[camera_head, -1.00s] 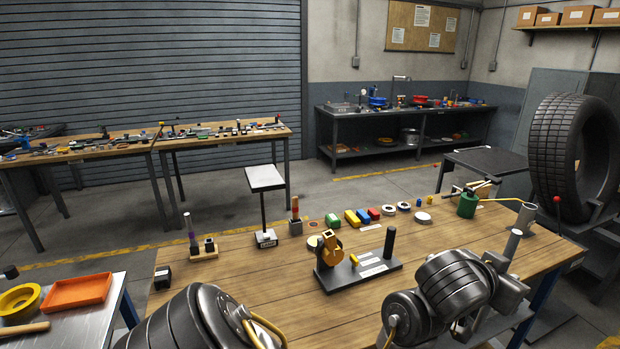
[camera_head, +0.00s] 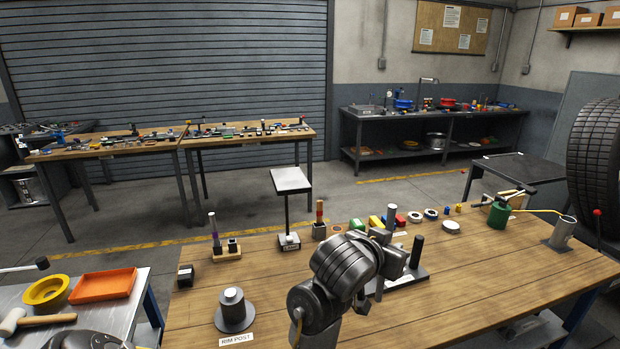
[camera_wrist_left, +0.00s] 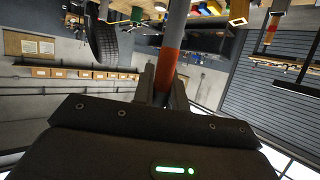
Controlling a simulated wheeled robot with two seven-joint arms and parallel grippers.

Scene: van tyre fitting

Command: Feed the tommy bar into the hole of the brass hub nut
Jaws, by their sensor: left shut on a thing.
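My left gripper (camera_head: 386,250) is at the middle of the bench, close beside the stand. In the left wrist view the bar (camera_wrist_left: 168,62) shows an orange-red band just past the fingers, then grey steel running to the top edge.
A rim post (camera_head: 235,312) stands at the front left of the bench.

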